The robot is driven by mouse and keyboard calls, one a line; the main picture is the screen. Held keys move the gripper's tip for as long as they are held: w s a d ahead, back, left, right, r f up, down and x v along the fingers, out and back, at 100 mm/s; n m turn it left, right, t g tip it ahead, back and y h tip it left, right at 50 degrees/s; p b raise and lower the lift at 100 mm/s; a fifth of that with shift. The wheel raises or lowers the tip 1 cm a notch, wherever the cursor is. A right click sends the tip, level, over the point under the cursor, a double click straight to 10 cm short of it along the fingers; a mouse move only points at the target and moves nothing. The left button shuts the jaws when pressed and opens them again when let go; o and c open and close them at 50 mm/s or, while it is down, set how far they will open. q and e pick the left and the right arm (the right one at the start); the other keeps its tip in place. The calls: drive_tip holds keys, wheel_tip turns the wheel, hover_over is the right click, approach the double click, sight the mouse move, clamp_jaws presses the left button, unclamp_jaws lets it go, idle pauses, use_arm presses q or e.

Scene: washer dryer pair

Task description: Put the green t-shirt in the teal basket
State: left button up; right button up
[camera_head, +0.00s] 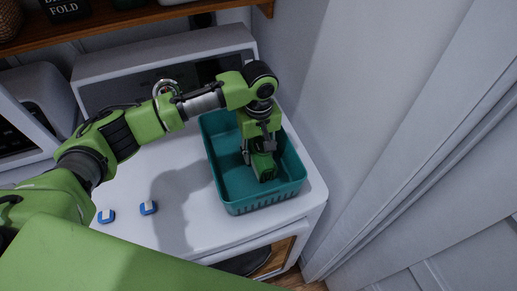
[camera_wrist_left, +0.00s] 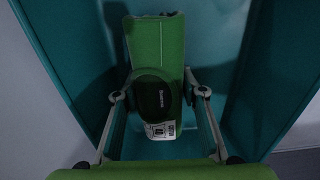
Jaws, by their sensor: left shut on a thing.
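The teal basket (camera_head: 265,206) stands on top of the white machine, near its right front corner. The green t-shirt (camera_head: 264,168), a folded bundle with a dark neck opening and a white label, is inside the basket's walls. My left gripper (camera_head: 260,148) points down into the basket and is shut on the t-shirt. In the left wrist view the t-shirt (camera_wrist_left: 158,50) sits between the two fingers, with the teal basket (camera_wrist_left: 70,60) around it. I cannot tell whether the t-shirt touches the basket floor. My right gripper is not in view.
Two blue-and-white pods (camera_head: 148,208) (camera_head: 106,216) lie on the white machine top (camera_head: 185,230) left of the basket. The raised control panel (camera_head: 165,68) is behind, under a wooden shelf (camera_head: 130,25). A wall (camera_head: 370,80) stands close on the right.

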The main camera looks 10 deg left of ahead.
sight(259, 146)
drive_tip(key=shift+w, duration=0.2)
use_arm(q)
drive_tip(key=o, duration=1.2)
drive_tip(key=shift+f, duration=0.1)
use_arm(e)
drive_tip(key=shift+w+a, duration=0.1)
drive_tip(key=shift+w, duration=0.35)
use_arm(q)
wheel_tip(259, 146, up, 12)
drive_tip(key=b, duration=0.3)
drive_tip(key=shift+f, duration=0.2)
drive_tip(key=shift+r, duration=0.35)
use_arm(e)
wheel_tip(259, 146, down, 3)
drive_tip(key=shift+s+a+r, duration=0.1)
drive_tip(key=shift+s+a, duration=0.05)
